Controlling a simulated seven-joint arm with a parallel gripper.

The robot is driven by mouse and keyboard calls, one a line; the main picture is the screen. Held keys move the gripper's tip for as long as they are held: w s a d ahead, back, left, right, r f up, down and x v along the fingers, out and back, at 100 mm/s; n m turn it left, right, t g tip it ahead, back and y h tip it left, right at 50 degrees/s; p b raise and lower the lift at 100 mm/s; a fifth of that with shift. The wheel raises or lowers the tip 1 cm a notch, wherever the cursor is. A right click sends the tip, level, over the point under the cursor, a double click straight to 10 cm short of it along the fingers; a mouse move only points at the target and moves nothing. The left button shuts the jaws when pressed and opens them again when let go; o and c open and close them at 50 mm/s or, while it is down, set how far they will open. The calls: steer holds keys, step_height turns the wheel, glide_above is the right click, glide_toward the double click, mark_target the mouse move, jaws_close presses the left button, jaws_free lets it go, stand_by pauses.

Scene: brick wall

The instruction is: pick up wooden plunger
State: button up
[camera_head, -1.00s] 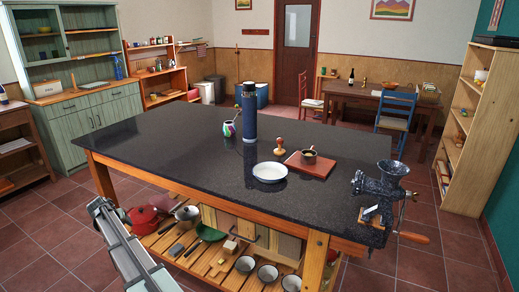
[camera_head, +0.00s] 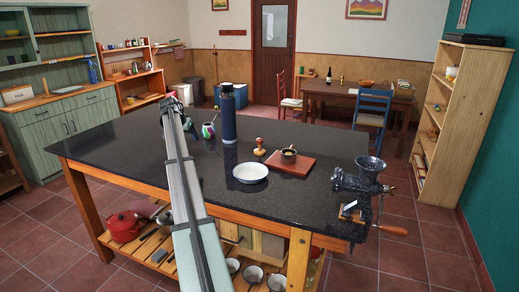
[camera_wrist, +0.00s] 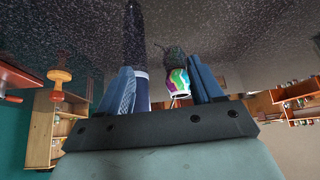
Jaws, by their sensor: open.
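The wooden plunger (camera_head: 259,147), a small turned piece with a round knob and wider base, stands upright on the dark stone-topped table (camera_head: 130,150), between the blue bottle and the red-brown board. In the wrist view, which is upside down, the plunger (camera_wrist: 60,78) shows at the left, outside the fingers. My gripper (camera_wrist: 163,85) is open and empty, with blue fingers. In the head view my arm reaches out over the table left of the plunger; its fingertips are hard to make out there.
A tall blue bottle (camera_head: 228,115) and a colourful cup (camera_head: 208,131) stand left of the plunger. A white dish (camera_head: 250,173) lies in front of it. A board (camera_head: 302,165) with a small pot (camera_head: 289,155) is to its right. A meat grinder (camera_head: 358,190) is clamped at the right edge.

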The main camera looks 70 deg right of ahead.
steer(key=s+d+r+m+g+y, duration=0.1)
steer(key=s+d+r, duration=0.1)
steer(key=s+d, duration=0.4)
steer(key=s+d+r+m, duration=0.1)
steer(key=s+d+m, duration=0.15)
steer(key=s, duration=0.45)
steer(key=m+g+y, duration=0.1)
glide_toward(259, 139)
steer(key=x, duration=0.7)
steer(key=shift+w, duration=0.15)
steer(key=shift+x, duration=2.65)
steer(key=shift+d+r, duration=0.1)
steer(key=shift+c, duration=0.4)
steer(key=c, duration=1)
